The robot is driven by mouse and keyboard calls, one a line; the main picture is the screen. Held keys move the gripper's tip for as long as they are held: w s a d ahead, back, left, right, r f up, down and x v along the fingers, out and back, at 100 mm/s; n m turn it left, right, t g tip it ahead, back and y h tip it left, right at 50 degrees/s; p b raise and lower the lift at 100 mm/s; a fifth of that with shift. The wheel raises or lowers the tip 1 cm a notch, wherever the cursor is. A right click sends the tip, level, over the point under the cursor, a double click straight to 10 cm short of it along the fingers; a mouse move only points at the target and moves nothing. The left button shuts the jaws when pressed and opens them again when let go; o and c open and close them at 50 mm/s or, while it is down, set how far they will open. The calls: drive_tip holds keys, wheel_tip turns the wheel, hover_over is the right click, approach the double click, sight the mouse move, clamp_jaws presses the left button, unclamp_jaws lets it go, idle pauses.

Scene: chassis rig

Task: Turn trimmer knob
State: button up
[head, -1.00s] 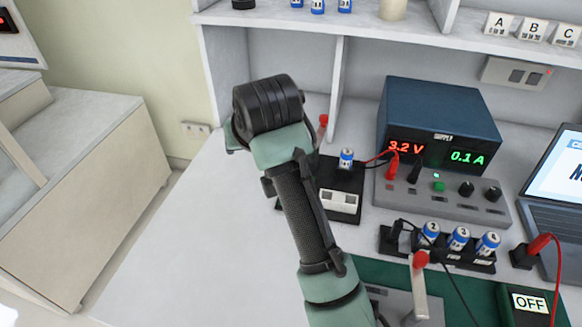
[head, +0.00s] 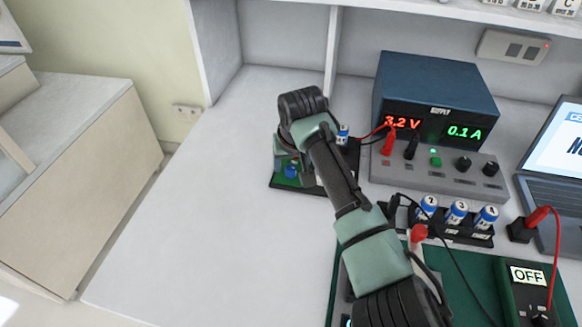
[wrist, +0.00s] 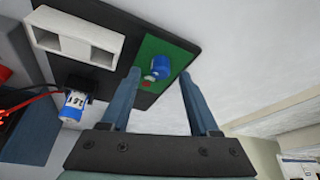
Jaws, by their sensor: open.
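The trimmer knob (wrist: 161,66) is a small blue cylinder on a green board patch (wrist: 178,58) at the end of a black base plate (wrist: 145,22). In the head view the knob (head: 291,171) shows just below my wrist. My gripper (wrist: 159,75) is open and empty, its two blue-grey fingers pointing at the green patch. In the wrist view the knob appears between the fingertips; I cannot tell how much height separates them. In the head view my arm hides most of the gripper and part of the plate.
The power supply (head: 435,95) reads 3.2 V and 0.1 A. A rack (head: 455,222) of numbered cylinders stands right. The bench's left side is clear.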

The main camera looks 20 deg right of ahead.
drive_tip(key=shift+w+f, duration=0.3)
drive_tip(key=shift+f, duration=0.35)
drive_tip(key=shift+c, duration=0.4)
clamp_jaws()
